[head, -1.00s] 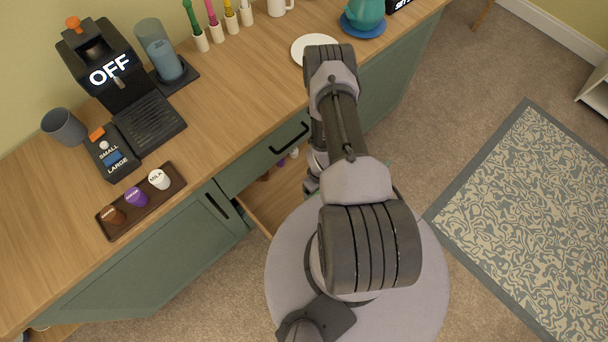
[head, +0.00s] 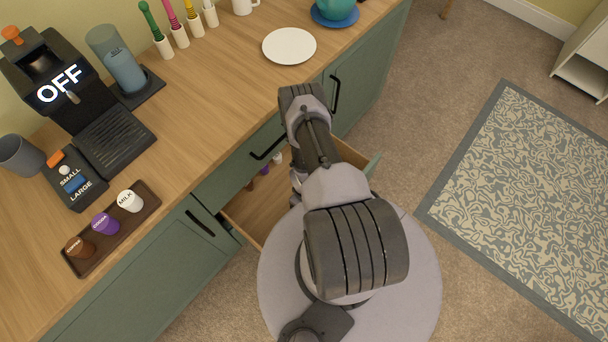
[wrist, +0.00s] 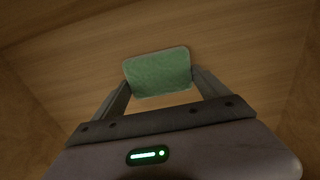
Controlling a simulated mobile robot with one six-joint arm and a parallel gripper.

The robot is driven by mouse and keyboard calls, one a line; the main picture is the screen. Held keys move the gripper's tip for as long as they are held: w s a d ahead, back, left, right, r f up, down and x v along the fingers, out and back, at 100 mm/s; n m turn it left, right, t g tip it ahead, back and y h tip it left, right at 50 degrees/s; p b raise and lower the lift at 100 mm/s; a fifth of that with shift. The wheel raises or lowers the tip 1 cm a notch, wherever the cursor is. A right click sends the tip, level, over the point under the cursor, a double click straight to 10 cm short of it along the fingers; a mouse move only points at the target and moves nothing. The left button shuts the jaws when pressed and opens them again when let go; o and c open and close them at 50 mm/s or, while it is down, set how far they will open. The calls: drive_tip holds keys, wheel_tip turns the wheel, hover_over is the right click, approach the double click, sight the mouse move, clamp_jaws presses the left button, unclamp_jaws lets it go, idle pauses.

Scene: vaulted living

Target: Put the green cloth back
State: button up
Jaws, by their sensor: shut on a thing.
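The green cloth (wrist: 158,73) shows in the wrist view as a flat, rounded rectangle between the fingertips of my gripper (wrist: 160,85). My gripper is shut on it. Wooden surfaces surround it in the wrist view. In the head view my arm reaches over an open wooden drawer (head: 262,208) in the green cabinet. My gripper and the cloth are hidden there behind my arm.
Small capsules (head: 265,168) show at the back of the drawer. A patterned rug (head: 530,200) lies on the carpet at right.

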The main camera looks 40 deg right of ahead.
drive_tip(key=o, duration=1.2)
drive_tip(key=shift+c, duration=0.2)
wheel_tip(320, 180, up, 12)
drive_tip(key=p, duration=0.6)
drive_tip(key=shift+r, duration=0.15)
